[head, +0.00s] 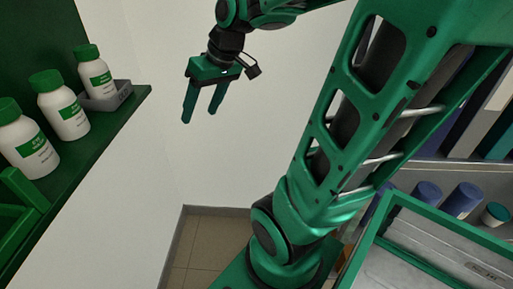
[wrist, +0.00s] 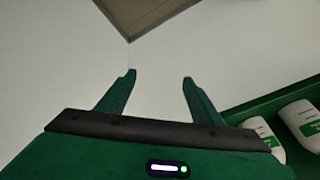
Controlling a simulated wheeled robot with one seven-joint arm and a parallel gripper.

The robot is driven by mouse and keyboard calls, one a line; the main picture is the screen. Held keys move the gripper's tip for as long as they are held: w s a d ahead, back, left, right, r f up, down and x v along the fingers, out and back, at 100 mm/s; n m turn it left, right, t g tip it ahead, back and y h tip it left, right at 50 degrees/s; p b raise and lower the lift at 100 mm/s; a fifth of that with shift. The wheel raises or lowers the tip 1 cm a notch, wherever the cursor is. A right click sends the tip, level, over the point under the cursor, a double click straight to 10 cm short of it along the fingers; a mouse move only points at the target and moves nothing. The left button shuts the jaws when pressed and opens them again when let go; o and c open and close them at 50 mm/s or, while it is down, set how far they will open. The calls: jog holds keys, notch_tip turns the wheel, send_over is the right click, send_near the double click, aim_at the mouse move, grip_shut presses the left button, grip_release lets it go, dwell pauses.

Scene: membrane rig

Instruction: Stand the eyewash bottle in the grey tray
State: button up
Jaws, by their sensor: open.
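Three white bottles with green caps and green labels stand upright in a row on the green shelf at the left of the head view: a near one (head: 28,145), a middle one (head: 62,110) and a far one (head: 95,75). I cannot tell from the labels which is the eyewash bottle. The small grey tray (head: 122,95) is at the shelf's far end. The far bottle's base overlaps the tray and appears to be in it. My gripper (head: 199,117) is open and empty, in the air right of the tray. Its empty fingers also show in the wrist view (wrist: 158,76).
The green shelf (head: 95,145) ends just beyond the tray, with a white wall behind. Blue containers (head: 462,199) stand on a rack at the right.

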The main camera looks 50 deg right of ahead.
jog(key=s+d+f+m+g+h, duration=0.1)
jog(key=s+f+m+g, duration=0.1)
jog(key=s, duration=0.6)
jog(key=s+d+f+m+g+h, duration=0.1)
jog(key=s+f+m, duration=0.3)
jog(key=s, duration=0.5)
jog(key=shift+s+d+f+g, duration=0.2)
jog(key=shift+d+g, duration=0.2)
jog(key=shift+g, duration=0.4)
jog(key=shift+o, duration=0.6)
